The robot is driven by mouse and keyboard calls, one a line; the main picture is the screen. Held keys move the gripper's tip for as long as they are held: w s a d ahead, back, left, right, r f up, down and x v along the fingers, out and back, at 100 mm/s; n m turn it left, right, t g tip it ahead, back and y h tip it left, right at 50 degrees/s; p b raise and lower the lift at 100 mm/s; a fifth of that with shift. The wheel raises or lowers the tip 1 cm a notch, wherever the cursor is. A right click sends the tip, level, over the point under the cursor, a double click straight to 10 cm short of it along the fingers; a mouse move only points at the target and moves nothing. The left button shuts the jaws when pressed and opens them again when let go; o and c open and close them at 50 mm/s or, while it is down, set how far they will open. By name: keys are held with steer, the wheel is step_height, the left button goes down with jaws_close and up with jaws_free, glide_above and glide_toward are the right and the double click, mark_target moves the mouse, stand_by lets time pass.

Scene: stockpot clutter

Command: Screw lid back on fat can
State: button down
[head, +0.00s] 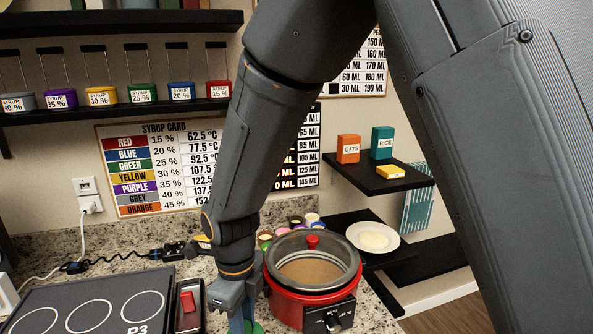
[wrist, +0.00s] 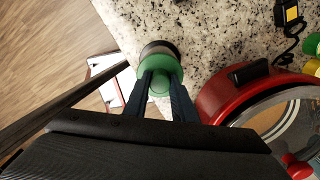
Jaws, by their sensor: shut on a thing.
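My gripper (wrist: 163,85) is shut on a green lid (wrist: 164,68) in the wrist view, with one dark finger on each side of its raised middle. Behind the lid, a grey and dark round can (wrist: 157,47) shows at the counter's edge. I cannot tell whether the lid is seated on it or held just apart. In the head view my gripper (head: 240,312) points down at the bottom of the picture, left of the red pot. A bit of green (head: 257,327) shows by its fingers, and the rest is hidden or cut off.
A red pot (head: 284,308) with a glass lid (head: 330,278) stands close to the right of my gripper. A red switch (head: 188,302) and a black cooktop (head: 90,308) lie to the left. Small colored jars (head: 281,232) stand behind the pot. Granite counter (wrist: 215,35) is bare beside the can.

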steer(key=m, duration=0.4)
steer(key=c, duration=1.4)
jaws_free()
steer(key=n, duration=1.3)
steer(key=shift+n, duration=0.3)
steer(key=n, duration=0.4)
